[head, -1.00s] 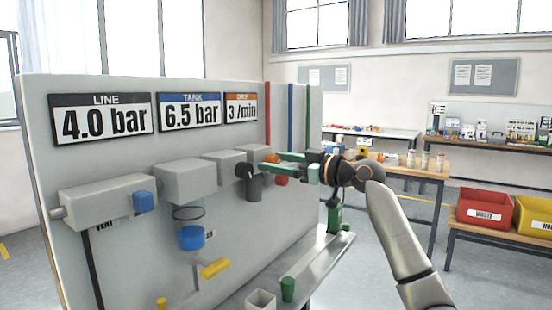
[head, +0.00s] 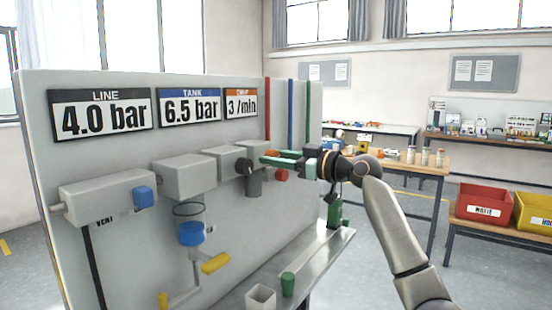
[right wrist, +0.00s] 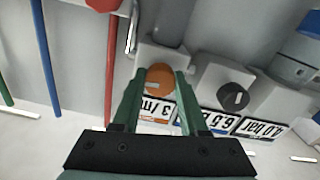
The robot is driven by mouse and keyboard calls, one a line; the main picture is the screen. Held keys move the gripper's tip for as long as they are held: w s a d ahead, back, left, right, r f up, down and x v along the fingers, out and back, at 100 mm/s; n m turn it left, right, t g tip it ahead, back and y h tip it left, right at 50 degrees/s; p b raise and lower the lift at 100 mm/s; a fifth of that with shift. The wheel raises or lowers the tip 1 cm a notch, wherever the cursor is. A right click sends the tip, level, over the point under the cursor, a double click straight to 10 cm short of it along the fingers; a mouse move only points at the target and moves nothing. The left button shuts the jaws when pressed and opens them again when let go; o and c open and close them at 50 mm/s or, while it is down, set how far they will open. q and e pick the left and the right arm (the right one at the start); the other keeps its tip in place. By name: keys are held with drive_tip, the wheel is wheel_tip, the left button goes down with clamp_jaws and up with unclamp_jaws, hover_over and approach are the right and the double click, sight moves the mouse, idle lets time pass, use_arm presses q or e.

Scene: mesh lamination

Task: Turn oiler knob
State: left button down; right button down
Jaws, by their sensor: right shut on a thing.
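The orange oiler knob (right wrist: 160,78) sits between the two green fingers of my right gripper (right wrist: 157,92) in the right wrist view, with a finger on each side. My right gripper is shut on it. In the head view, the right gripper (head: 275,158) reaches the panel from the right, and only a little of the orange knob (head: 271,153) shows past the fingers. The orange-topped sign (head: 241,104) above reads 3 /min. My left gripper is not in view.
A black round knob (head: 243,165) is just left of the fingers, and a red knob (head: 282,175) sits just below them. Red, blue and green pipes run up the panel (head: 130,175) behind. A bench with bins stands at the right.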

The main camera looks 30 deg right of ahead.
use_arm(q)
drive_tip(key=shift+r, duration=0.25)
use_arm(e)
drive_tip(key=shift+m+p, duration=0.6)
drive_tip(key=shift+r+m+p, duration=0.1)
drive_tip(key=shift+m+p, duration=0.5)
drive_tip(key=shift+m, duration=0.2)
drive_tip(key=shift+m+p, duration=0.6)
drive_tip(key=shift+m, duration=0.3)
drive_tip(key=shift+m+p, duration=0.35)
drive_tip(key=shift+m, duration=0.15)
drive_tip(key=m+p, duration=0.4)
drive_tip(key=m, duration=0.1)
drive_tip(key=m+p, duration=0.2)
drive_tip(key=m, duration=0.1)
drive_tip(key=shift+p, duration=0.4)
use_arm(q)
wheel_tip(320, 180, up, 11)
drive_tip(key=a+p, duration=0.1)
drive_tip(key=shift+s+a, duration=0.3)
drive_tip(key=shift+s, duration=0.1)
use_arm(e)
drive_tip(key=shift+m, duration=1.2)
use_arm(q)
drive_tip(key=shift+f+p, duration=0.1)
drive_tip(key=shift+p, duration=0.2)
